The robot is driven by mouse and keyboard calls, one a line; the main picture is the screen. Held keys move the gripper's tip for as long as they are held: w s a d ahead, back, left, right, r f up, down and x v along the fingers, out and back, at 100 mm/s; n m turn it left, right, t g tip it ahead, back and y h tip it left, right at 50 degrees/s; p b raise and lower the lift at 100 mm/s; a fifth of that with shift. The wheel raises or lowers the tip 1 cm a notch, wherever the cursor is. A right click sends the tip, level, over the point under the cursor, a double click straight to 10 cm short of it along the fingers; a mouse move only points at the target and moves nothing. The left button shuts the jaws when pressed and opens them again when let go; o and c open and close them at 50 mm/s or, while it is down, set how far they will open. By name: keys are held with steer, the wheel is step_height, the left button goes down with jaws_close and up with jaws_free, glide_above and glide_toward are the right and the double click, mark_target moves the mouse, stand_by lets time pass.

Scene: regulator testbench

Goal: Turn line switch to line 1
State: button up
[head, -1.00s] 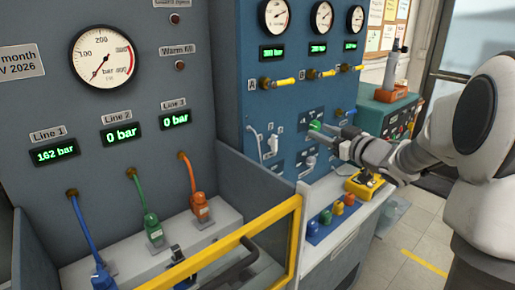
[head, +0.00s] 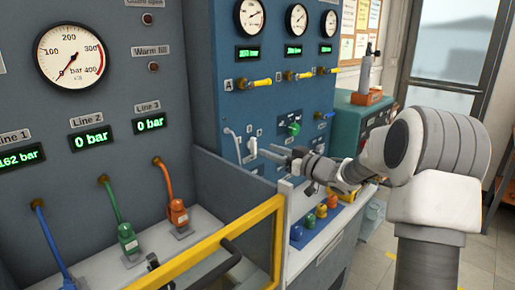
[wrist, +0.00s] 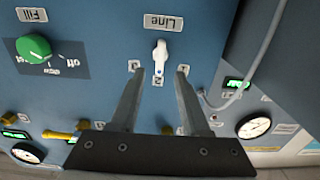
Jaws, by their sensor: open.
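The line switch is a white knob (wrist: 160,52) under an upside-down "Line" label in the wrist view. Its blue-marked tip points down in that picture, towards the middle of three small position labels, whose numerals are hard to read. It also shows in the head view (head: 252,146) on the blue panel. My gripper (wrist: 159,75) is open, with one finger on each side of the knob's lower end in the wrist view. Contact cannot be told. In the head view my gripper (head: 267,150) is in front of the panel, just right of the white knob.
A green "Fill" knob (wrist: 34,48) is beside the line switch. A pale hose (wrist: 245,65) hangs on the switch's other side. Yellow-handled valves (head: 254,83) are above.

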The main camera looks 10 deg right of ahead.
mark_target(256, 145)
steer(key=x, duration=0.6)
jaws_close()
